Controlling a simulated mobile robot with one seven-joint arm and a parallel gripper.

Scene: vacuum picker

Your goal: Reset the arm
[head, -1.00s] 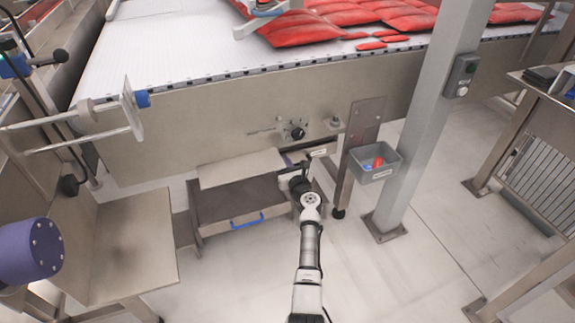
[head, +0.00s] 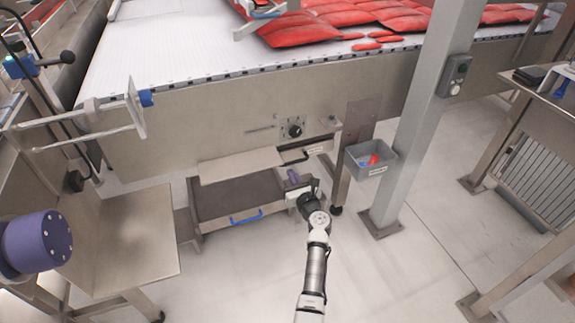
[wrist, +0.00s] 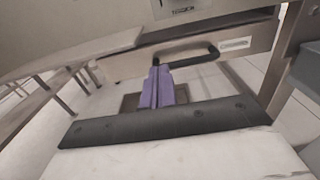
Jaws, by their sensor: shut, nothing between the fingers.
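My gripper (head: 293,178) is in front of the conveyor's metal side, low down, with my arm reaching up from the bottom of the head view. In the wrist view its purple fingers (wrist: 160,84) are together and hold nothing. They point at a small metal drawer front (wrist: 135,62) with a black bar handle (wrist: 195,55) and a label. From this angle I cannot tell how large the gap between fingertips and handle is. The same handle shows in the head view (head: 294,159), above and apart from the fingers.
Red bags (head: 340,30) lie on the white belt.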

